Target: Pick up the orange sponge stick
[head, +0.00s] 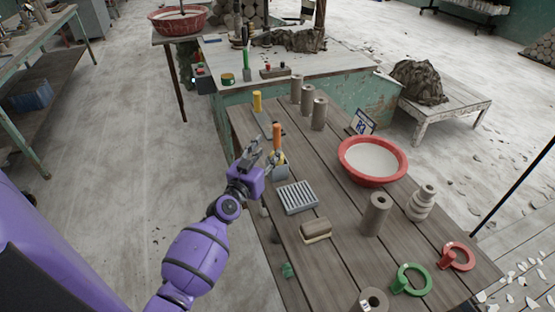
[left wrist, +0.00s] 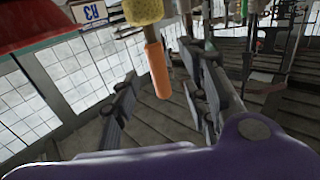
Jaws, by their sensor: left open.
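The orange sponge stick (head: 277,137) stands upright near the left edge of the wooden table, orange handle up and yellow sponge head down. In the left wrist view, which looks upside down, its orange handle (left wrist: 157,70) shows between the two spread fingers, with the sponge head at the top edge. My left gripper (head: 266,150) is open and empty, right beside the stick. Its fingers partly cover the stick's lower part in the head view. I cannot tell whether a finger touches the handle. My right gripper is not in view.
A grey ribbed tray (head: 298,197) and a brown block (head: 315,230) lie nearer on the table (head: 335,270). A red bowl (head: 372,160) is to the right.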

